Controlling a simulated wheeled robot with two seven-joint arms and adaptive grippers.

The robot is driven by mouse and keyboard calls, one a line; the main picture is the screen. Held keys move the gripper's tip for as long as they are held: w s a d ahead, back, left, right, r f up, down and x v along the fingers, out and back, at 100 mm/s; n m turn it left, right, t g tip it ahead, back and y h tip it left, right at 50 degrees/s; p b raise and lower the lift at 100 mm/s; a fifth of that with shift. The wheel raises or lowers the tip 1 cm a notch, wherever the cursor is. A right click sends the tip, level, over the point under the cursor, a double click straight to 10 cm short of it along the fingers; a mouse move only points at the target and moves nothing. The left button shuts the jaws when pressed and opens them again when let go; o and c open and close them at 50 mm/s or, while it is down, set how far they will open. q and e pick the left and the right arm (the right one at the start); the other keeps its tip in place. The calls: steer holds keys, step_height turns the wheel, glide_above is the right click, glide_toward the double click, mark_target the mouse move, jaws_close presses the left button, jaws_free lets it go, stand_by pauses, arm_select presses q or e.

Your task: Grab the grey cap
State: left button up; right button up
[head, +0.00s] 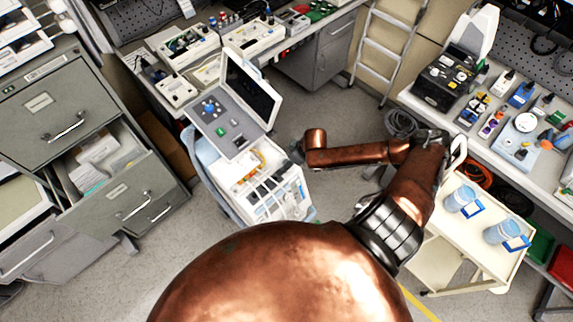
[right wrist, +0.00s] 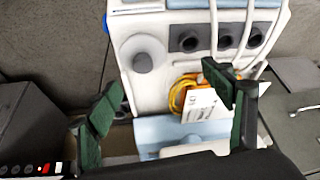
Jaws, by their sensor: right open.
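The grey cap (right wrist: 143,62) looks like a round grey disc with a raised centre on the white front of a medical machine (right wrist: 175,75), in the upper left of the right wrist view. I cannot make the cap out in the head view. My right gripper (right wrist: 164,84) is open, its dark green pads spread wide with nothing between them. The cap shows beyond the fingers, nearer the left one, and apart from them. My left gripper is not in view.
Dark round ports (right wrist: 190,42) with white tubes lie right of the cap. A yellow coiled cable and white tag (right wrist: 200,103) hang behind the right finger. A cream cart (head: 440,250) with blue-labelled cups stands right. Drawer cabinets (head: 75,130) stand left.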

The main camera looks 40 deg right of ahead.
mark_target(286, 162)
steer(key=shift+w+d+r, duration=0.15)
steer(key=shift+d, duration=0.3)
steer(key=shift+w+d+r, duration=0.1)
steer(key=shift+d+r, duration=0.05)
steer(key=shift+d, duration=0.25)
steer(key=shift+w+d+f, duration=0.15)
steer(key=shift+d, duration=0.1)
steer(key=x, duration=0.7)
steer(key=shift+d+f, duration=0.15)
steer(key=shift+f, duration=0.1)
steer(key=shift+c, duration=0.3)
steer(key=c, duration=1.1)
steer(key=shift+o, duration=0.2)
steer(key=shift+r, duration=0.1)
